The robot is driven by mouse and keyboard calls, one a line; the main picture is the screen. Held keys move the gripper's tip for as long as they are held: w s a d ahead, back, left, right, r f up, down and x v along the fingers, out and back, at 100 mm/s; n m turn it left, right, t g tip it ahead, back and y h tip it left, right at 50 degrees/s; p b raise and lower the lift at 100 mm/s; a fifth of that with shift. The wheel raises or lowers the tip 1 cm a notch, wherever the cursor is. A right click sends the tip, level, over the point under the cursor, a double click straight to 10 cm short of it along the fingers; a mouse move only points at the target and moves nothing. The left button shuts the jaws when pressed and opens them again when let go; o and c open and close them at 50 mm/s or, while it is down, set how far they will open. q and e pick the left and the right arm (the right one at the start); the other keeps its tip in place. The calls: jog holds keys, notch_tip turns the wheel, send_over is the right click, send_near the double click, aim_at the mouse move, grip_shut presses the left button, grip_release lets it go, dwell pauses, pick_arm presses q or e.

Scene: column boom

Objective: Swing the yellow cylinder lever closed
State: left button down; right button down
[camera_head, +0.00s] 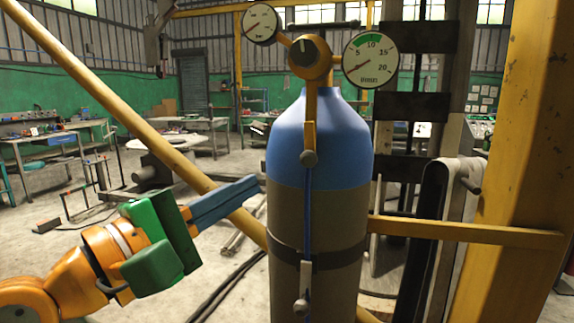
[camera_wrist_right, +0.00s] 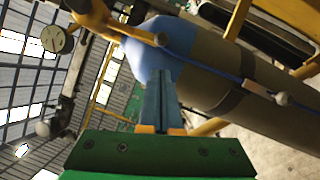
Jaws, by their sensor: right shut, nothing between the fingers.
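The gas cylinder (camera_head: 320,215) stands upright with a blue top and a grey-brown body. Its yellow lever (camera_head: 311,120) hangs down from the valve (camera_head: 311,58) along the front of the blue part and ends in a grey ball. In the right wrist view the lever (camera_wrist_right: 130,30) lies beyond the fingertips. My right gripper (camera_head: 255,183) has a green body and blue fingers. It is shut and empty, its tips near the cylinder's left edge, lower than the lever's ball. Whether it touches the cylinder I cannot tell. My left gripper is not in view.
Two round gauges (camera_head: 370,59) flank the valve. A dark strap (camera_head: 320,262) circles the cylinder, beside a yellow horizontal bar (camera_head: 470,233). A yellow diagonal pole (camera_head: 110,110) passes behind my right gripper. A thick yellow column (camera_head: 530,130) stands at right. Open space lies left of the lever.

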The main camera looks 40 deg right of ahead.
aim_at(309, 145)
jog(key=p+x, duration=0.1)
jog(key=x, duration=0.8)
jog(key=shift+d+p, duration=0.3)
jog(key=shift+p, duration=0.1)
jog(key=shift+f, duration=0.1)
